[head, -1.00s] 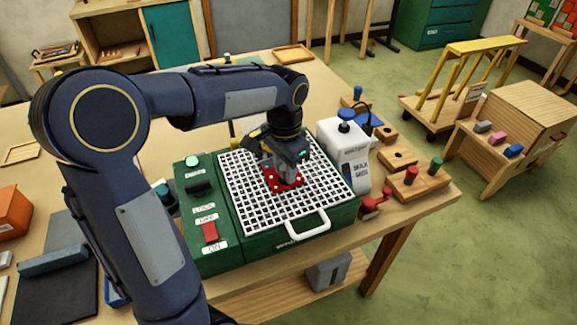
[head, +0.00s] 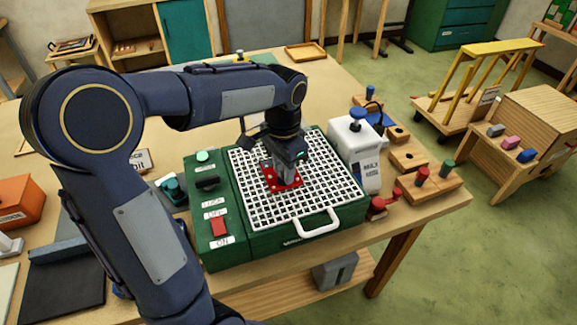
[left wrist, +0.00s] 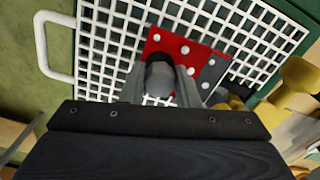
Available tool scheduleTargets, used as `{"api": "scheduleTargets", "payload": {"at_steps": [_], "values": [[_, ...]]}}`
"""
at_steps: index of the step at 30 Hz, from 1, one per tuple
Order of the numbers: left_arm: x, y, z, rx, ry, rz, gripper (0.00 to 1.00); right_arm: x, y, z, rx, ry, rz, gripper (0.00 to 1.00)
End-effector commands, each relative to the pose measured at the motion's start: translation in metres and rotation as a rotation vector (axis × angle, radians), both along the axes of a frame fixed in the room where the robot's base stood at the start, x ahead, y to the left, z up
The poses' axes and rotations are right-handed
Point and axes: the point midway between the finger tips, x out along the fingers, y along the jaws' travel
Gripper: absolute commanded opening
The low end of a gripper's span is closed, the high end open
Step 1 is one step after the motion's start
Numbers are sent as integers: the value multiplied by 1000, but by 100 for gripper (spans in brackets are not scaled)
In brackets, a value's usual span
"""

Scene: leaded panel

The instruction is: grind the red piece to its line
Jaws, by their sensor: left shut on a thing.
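The red piece (head: 268,178) is flat with white dots and is over the white grid top (head: 318,200) of the green grinder (head: 285,240). It also shows in the left wrist view (left wrist: 185,48), with a dark grey dotted part along its right side. My left gripper (head: 284,178) points down at it. In the left wrist view its fingers (left wrist: 158,88) are shut about a grey rounded knob at the red piece. I cannot tell whether the piece touches the grid. Its line cannot be made out, and the gripper hides part of the piece. My right gripper is not in view.
An orange box (head: 15,200) is far left.

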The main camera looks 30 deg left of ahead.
Motion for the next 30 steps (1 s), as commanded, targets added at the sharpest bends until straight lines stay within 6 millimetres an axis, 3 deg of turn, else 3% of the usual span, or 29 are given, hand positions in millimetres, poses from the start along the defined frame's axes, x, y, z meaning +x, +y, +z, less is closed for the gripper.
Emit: {"api": "scheduleTargets", "payload": {"at_steps": [11,30], "values": [[1,1,1,3,-3,3,8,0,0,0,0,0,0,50],[20,-18,1,1,-4,1,8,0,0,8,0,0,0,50]]}}
